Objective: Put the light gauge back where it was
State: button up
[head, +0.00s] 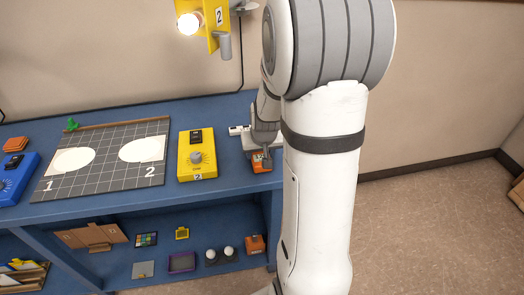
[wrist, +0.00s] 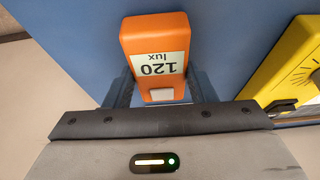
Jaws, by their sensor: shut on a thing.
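The light gauge (wrist: 155,34) is a small orange block with a white display reading "120 lux", upside down in the wrist view. My gripper (wrist: 160,90) is shut on it, one finger on each side of its lower part. In the head view the orange gauge (head: 262,164) shows below my gripper (head: 260,153) at the right end of the blue bench top (head: 225,185). I cannot tell whether it touches the bench. My arm hides part of this area.
A yellow box with a dial (head: 196,158) stands left of my gripper. A gridded board (head: 105,172) with two white discs lies further left. A yellow lamp (head: 213,25) hangs above. The lower shelf (head: 205,279) holds an orange box (head: 256,243), two white bulbs and several small items.

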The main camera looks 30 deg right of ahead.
jog(key=shift+f, duration=0.15)
jog(key=o, duration=1.1)
jog(key=shift+o, duration=0.2)
jog(key=shift+r, duration=0.2)
jog(key=v, duration=1.1)
jog(key=s+a+r+n+g+y, duration=0.1)
jog(key=s+a+r+n, duration=0.1)
jog(key=s+a, duration=1)
jog(key=s+n, duration=0.1)
jog(key=s, duration=0.1)
jog(key=shift+s+a+g, duration=0.25)
jog(key=shift+s+g, duration=0.1)
jog(key=shift+g, duration=0.05)
jog(key=shift+r, duration=0.15)
